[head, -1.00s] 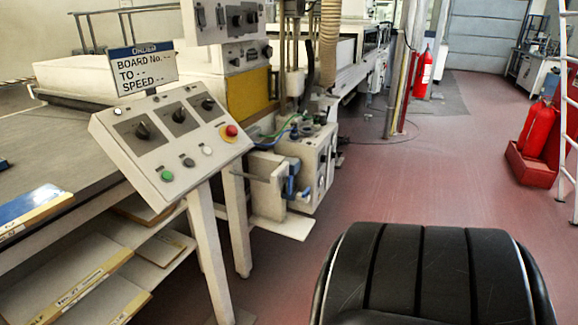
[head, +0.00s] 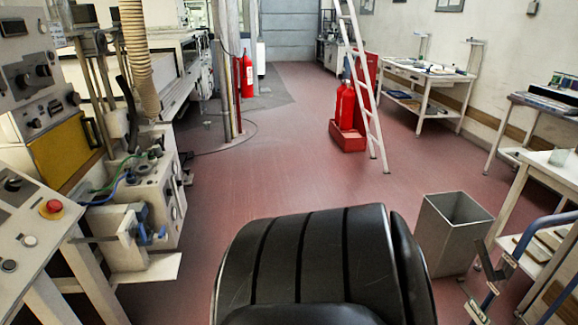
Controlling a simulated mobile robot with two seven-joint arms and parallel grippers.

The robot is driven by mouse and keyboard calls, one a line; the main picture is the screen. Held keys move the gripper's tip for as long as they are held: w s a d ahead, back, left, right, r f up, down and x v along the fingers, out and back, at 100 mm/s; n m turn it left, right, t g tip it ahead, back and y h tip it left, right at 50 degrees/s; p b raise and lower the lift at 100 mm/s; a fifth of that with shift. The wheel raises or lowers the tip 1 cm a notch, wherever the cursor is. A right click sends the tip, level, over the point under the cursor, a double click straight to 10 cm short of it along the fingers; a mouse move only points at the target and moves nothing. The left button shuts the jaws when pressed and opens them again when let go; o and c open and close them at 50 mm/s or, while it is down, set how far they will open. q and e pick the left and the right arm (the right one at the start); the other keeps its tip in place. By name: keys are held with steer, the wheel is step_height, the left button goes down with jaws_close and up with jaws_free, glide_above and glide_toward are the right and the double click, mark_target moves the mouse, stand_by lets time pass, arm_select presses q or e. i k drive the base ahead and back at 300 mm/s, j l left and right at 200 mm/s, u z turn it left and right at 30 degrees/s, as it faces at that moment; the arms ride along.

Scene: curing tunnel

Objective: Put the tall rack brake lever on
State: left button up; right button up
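I cannot pick out a tall rack or its brake lever with certainty. At the lower right edge of the head view, part of a blue tubular frame (head: 546,226) shows, cut off by the picture edge. A thin dark hinged bar (head: 497,262) stands beside it; I cannot tell what it belongs to. Neither of my grippers is in view.
A black padded chair-like back (head: 318,255) fills the lower middle. A grey bin (head: 450,235) stands right of it. A ladder (head: 362,85) and red extinguishers (head: 346,105) stand farther back. Machinery with a control panel (head: 40,235) lines the left. Red floor between is clear.

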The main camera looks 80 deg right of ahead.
mark_target(497, 276)
steer(key=z, duration=3.45)
